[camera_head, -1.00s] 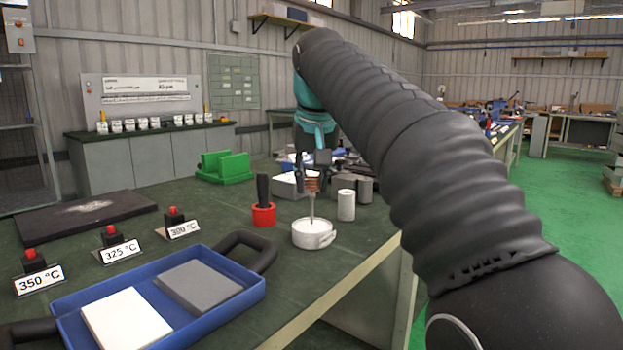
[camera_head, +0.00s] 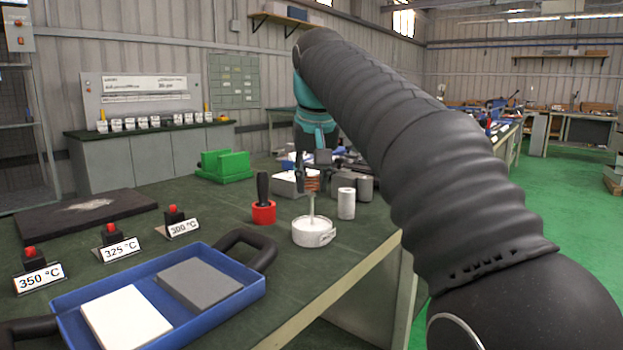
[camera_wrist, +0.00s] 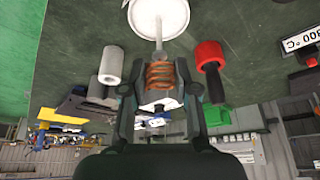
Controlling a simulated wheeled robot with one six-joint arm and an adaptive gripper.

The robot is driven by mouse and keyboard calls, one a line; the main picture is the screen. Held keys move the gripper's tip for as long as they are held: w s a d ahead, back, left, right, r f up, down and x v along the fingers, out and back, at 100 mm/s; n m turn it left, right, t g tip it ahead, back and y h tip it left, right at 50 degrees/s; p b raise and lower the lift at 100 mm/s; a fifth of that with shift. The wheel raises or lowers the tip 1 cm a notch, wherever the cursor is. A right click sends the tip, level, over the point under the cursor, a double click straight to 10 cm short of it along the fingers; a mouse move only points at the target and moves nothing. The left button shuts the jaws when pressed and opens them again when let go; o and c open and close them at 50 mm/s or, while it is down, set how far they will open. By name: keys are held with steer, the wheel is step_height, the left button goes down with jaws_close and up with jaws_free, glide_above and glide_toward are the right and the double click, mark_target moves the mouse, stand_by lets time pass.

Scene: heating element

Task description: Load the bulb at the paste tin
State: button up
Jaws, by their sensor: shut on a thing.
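My gripper (camera_head: 312,178) is shut on a copper-coloured coil handle (camera_head: 312,184), which also shows between the fingers in the wrist view (camera_wrist: 160,75). A thin pale rod (camera_head: 311,206) runs down from the coil to the white paste tin (camera_head: 313,232). The rod's lower end meets the pale contents of the tin; whether the bulb at its tip is in the paste is hidden. The tin also shows at the top of the wrist view (camera_wrist: 178,14). The rod stands about upright.
A red holder with a black handle (camera_head: 264,212) stands left of the tin, and a pale cylinder (camera_head: 346,203) close on its right. A blue tray (camera_head: 255,293) with two slabs lies in front left. Temperature signs with red buttons, one reading 300 °C (camera_head: 184,228), stand farther left.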

steer(key=shift+r+p, duration=1.25)
steer(key=shift+r, duration=2.25)
